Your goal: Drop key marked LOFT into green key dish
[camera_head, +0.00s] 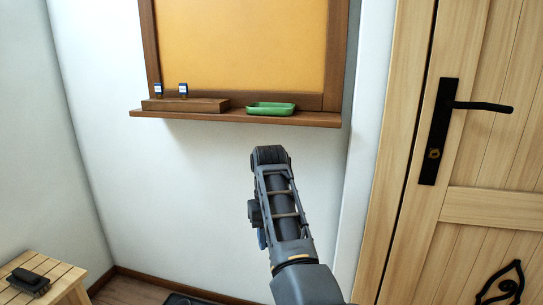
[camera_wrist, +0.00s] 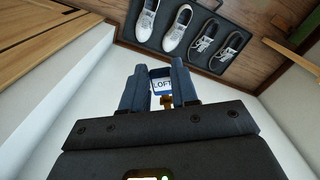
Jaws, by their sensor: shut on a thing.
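The key marked LOFT (camera_wrist: 162,86) shows its blue-and-white tag between my fingertips in the wrist view. My gripper (camera_wrist: 160,88) is shut on it; a brass-coloured part of the key shows below the tag. The green key dish (camera_head: 270,108) sits on the right part of the wooden shelf (camera_head: 310,119), above my arm in the picture. It looks empty from here.
Two blue-tagged keys (camera_head: 158,90) (camera_head: 183,90) stand in a wooden block (camera_head: 185,104) left of the dish. A wooden door (camera_head: 490,150) with a black handle is at right. A slatted bench (camera_head: 60,272) is at lower left. Shoes (camera_wrist: 178,28) lie on a floor tray.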

